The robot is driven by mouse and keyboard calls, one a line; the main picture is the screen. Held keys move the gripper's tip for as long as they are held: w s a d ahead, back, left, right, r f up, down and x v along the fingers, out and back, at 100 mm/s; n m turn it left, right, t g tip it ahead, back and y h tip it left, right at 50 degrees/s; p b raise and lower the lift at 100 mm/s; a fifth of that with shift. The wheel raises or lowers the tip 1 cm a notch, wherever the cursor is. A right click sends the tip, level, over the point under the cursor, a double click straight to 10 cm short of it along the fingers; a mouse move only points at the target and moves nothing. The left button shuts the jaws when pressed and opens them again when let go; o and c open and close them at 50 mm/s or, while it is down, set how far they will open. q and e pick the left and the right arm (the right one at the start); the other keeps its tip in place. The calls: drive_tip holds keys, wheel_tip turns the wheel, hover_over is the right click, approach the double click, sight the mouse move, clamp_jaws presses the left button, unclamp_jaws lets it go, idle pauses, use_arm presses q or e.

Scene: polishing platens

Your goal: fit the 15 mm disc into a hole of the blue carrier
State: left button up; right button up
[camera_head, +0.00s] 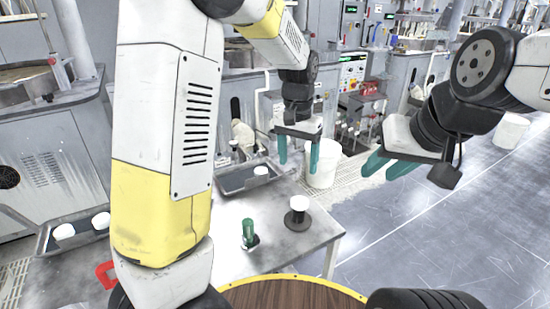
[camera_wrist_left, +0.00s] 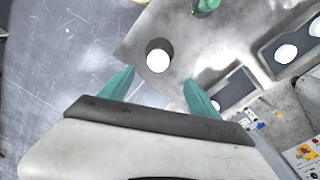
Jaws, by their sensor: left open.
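A white disc (camera_head: 299,202) lies on a dark round stand (camera_head: 298,219) near the table's right end. It also shows in the left wrist view (camera_wrist_left: 158,55), ahead of and between the fingertips. My left gripper (camera_head: 298,160) is open and empty above and behind that stand; its teal fingers also show in the left wrist view (camera_wrist_left: 158,85). My right gripper (camera_head: 387,168) is open and empty, off the table to the right. More white discs lie in trays, one in the back tray (camera_head: 240,183). I cannot tell which disc is 15 mm. I cannot make out a blue carrier.
A green upright object (camera_head: 248,232) stands on the grey table (camera_head: 280,250), left of the stand. A tray with white discs (camera_head: 65,232) is at the left, partly behind my arm. A red object (camera_head: 107,273) lies near it. A white bucket (camera_head: 322,165) stands behind the table.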

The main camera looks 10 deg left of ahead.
use_arm(q)
drive_tip(key=s+a+r+n+t, duration=0.1)
drive_tip(key=s+a+r+t, duration=0.1)
drive_tip(key=s, duration=0.4)
drive_tip(key=s+a+r+n+t+h, duration=0.1)
drive_tip(key=s+a+r+n+t, duration=0.1)
drive_tip(key=s+a+r, duration=0.3)
drive_tip(key=s+a+r+n+t, duration=0.1)
drive_tip(key=s+a+r+t, duration=0.1)
drive_tip(key=s+a+r, duration=0.2)
drive_tip(key=s+a, duration=0.2)
drive_tip(key=s, duration=0.2)
drive_tip(key=shift+h, duration=0.4)
drive_tip(key=shift+r, duration=0.1)
